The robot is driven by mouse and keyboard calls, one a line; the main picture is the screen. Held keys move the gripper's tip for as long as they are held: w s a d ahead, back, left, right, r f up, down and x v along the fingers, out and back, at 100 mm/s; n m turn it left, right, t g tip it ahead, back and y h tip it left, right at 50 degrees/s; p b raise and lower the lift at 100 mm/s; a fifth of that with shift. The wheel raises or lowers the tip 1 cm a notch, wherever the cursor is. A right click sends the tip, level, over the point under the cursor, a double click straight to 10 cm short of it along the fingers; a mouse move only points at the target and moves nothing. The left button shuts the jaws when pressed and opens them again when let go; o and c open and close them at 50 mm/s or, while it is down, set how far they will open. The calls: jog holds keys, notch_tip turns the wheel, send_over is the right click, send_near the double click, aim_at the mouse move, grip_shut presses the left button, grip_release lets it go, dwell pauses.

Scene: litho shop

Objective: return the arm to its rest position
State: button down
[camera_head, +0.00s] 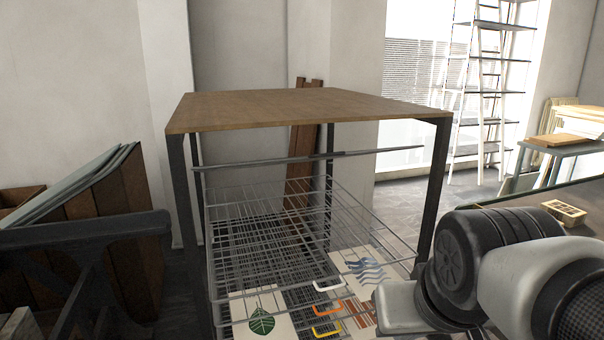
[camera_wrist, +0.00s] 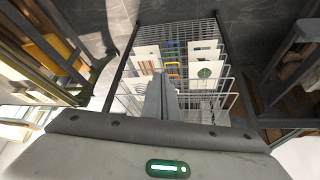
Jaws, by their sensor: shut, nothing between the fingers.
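My gripper (camera_wrist: 162,88) shows in the wrist view with its two fingers together and nothing between them. It points toward a wire drying rack (camera_wrist: 222,28), with the shelves and prints beyond the fingertips; I cannot tell the exact gap. In the head view my arm fills the lower right, in front of the right side of the rack frame (camera_head: 437,190). My gripper cannot be made out there.
The rack has a wooden top (camera_head: 300,105) and wire shelves (camera_head: 240,200). A leaf print (camera_head: 262,318) and a wave print (camera_head: 362,268) lie low in it. Boards (camera_head: 125,200) lean at left. A dark table (camera_head: 520,205) at right bears a small wooden tray (camera_head: 563,211).

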notch_tip(320, 180, up, 21)
jog(key=s+p, duration=0.2)
jog(key=p, duration=1.9)
jog(key=shift+s+a, duration=0.3)
jog(key=shift+a, duration=0.05)
